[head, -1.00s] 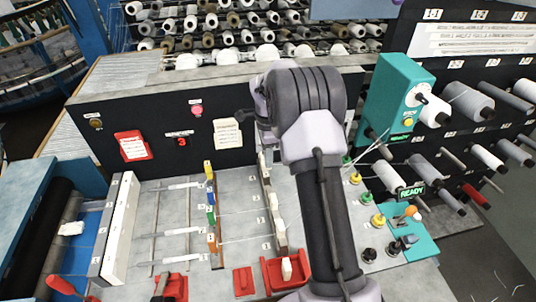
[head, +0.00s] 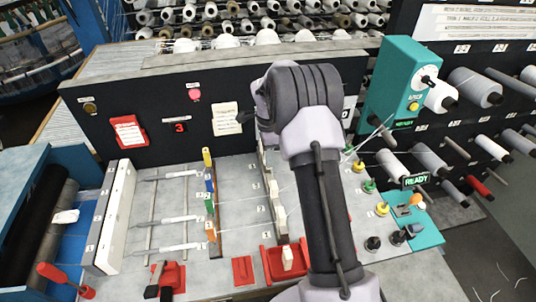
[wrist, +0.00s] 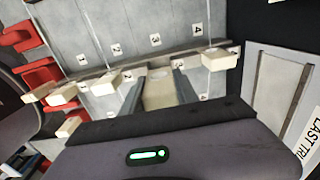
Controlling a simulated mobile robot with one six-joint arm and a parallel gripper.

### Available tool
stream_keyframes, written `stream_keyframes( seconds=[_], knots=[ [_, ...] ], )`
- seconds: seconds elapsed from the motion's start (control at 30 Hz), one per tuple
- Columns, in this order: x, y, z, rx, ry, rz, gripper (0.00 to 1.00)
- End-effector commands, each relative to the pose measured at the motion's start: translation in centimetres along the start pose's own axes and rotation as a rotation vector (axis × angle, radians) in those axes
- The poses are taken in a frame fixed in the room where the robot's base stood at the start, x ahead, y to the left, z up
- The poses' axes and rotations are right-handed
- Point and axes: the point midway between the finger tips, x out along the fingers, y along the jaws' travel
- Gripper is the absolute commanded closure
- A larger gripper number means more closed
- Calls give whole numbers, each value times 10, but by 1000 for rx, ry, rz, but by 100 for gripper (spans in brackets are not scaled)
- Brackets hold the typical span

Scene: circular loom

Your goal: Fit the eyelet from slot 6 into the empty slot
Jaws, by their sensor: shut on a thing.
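In the wrist view my gripper (wrist: 159,76) is shut on a cream eyelet (wrist: 158,95), held between its two grey fingers. The held eyelet is beside the rail (wrist: 190,47), in the gap between an eyelet (wrist: 106,83) on its left and an eyelet (wrist: 220,59) on its right. Number 3 is just beyond this gap. I cannot tell whether the held eyelet touches the rail or sits in a slot. In the head view my arm hides the gripper. Two pale eyelets, one upper (head: 273,188) and one lower (head: 280,215), show on the rail left of my arm.
A red tray (head: 271,266) with a pale block (head: 287,257) stands at the front. Coloured blocks (head: 209,204) line another rail to the left. A teal box (head: 385,85) and knobs (head: 373,243) stand right of my arm. A dark panel rises behind.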

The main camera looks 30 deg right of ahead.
Motion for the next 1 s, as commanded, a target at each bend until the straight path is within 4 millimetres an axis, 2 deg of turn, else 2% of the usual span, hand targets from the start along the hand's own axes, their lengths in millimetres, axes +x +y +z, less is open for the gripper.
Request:
stream_keyframes(
  seconds=[0.43, 1.0],
  knots=[
    [1, 0, 1, 0, 0, 0, 100],
    [18, 0, 1, 0, 0, 0, 100]
  ],
)
